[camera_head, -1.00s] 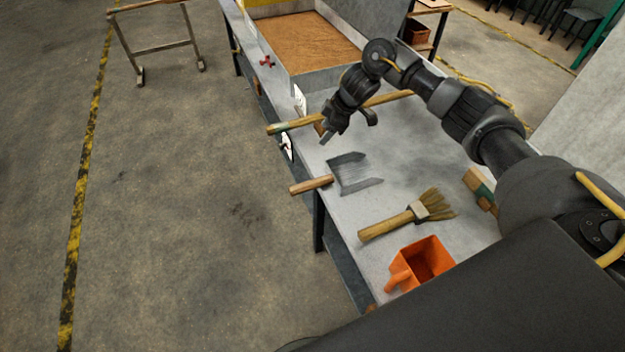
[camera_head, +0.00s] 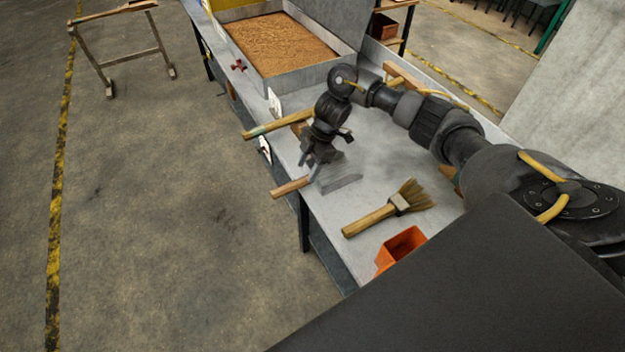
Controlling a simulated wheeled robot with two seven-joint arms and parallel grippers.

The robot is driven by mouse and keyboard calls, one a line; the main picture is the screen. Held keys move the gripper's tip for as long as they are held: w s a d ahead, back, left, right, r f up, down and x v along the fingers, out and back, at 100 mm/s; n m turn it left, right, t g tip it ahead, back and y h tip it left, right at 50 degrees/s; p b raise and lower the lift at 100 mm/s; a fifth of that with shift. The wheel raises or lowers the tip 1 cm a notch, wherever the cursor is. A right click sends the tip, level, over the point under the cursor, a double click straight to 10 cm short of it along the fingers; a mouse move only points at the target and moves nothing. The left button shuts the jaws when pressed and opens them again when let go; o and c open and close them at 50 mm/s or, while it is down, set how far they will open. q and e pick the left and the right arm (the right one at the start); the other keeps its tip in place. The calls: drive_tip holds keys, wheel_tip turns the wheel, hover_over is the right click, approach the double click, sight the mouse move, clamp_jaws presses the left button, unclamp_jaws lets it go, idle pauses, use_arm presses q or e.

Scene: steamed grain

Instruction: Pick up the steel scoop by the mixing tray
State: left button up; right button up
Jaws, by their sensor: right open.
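The steel scoop (camera_head: 343,180), a grey ribbed pan with a wooden handle (camera_head: 291,188), lies on the metal bench with its handle sticking out past the front edge. My right gripper (camera_head: 310,168) is open, pointing down over the scoop where the handle meets the pan. It hides part of the pan, and I cannot tell whether it touches the scoop. The mixing tray (camera_head: 307,75), a metal box filled with brown grain, stands farther back on the bench. My left gripper is not in view.
A wooden-handled brush (camera_head: 372,221) and an orange container (camera_head: 401,248) lie nearer on the bench. A long wooden handle (camera_head: 270,127) crosses the front edge beyond the scoop. A wooden stand (camera_head: 128,62) is on the floor at back left.

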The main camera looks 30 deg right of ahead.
sight(304, 178)
drive_tip(key=shift+p+x, duration=0.5)
drive_tip(key=shift+x, duration=2.4)
drive_tip(key=shift+d+f, duration=0.1)
drive_tip(key=shift+d, duration=0.1)
drive_tip(key=shift+c, duration=0.2)
clamp_jaws()
